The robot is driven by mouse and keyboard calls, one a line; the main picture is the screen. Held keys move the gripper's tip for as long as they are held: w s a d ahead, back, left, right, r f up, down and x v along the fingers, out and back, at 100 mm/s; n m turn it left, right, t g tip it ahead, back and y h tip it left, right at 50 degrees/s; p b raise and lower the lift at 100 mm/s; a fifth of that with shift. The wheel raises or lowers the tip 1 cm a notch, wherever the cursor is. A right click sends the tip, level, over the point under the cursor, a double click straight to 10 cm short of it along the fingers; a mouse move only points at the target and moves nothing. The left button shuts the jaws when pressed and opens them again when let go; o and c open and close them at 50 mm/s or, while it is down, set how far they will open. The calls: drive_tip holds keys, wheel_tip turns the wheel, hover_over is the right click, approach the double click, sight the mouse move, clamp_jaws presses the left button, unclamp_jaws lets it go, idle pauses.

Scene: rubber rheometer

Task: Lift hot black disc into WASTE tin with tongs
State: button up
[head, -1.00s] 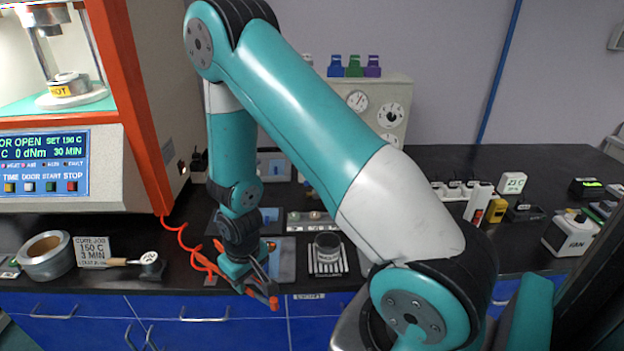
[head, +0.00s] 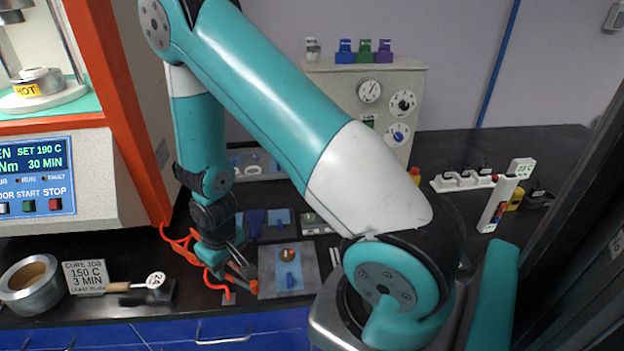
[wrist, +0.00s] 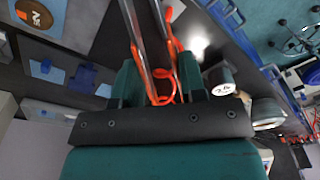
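My gripper (head: 232,262) hangs low over the front of the bench, left of a grey tile. In the wrist view, its teal fingers (wrist: 158,78) are closed around the two steel legs of the tongs (wrist: 150,40). The orange tip of the tongs (head: 252,287) shows beside the tile's left edge, with nothing visible between the legs. A brown-coppery round piece (head: 289,255) lies on a blue patch on the tile, right of the tongs. I see no clearly black disc. The WASTE tin cannot be made out in the head view; my arm covers part of the bench.
At left are a metal ring (head: 30,287), a cure card (head: 86,277) and a HOT-marked die (head: 36,84) in the press.

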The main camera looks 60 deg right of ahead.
drive_tip(key=shift+d, duration=0.2)
drive_tip(key=s+d+r+n+g+h+p, duration=0.1)
drive_tip(key=s+d+r+n+g+p, duration=0.1)
drive_tip(key=d, duration=0.5)
drive_tip(key=s+d+r+n+g+h+p, duration=0.2)
drive_tip(key=s+d+r+n+p, duration=0.1)
drive_tip(key=s+d+r+p, duration=0.2)
drive_tip(key=s+d+r+n+g+h+p, duration=0.1)
drive_tip(key=s+d+r+n+g+p, duration=0.1)
drive_tip(key=d+p, duration=0.5)
drive_tip(key=s+d+r+n, duration=0.1)
drive_tip(key=s+d+r, duration=0.1)
drive_tip(key=d+r, duration=0.1)
drive_tip(key=shift+s+d+r+n+g+h, duration=0.2)
drive_tip(key=shift+d+r+n+g+h, duration=0.1)
drive_tip(key=shift+d+g+h, duration=0.1)
drive_tip(key=shift+f, duration=0.2)
wheel_tip(320, 180, down, 10)
drive_tip(key=b, duration=0.7)
drive_tip(key=shift+r, duration=0.1)
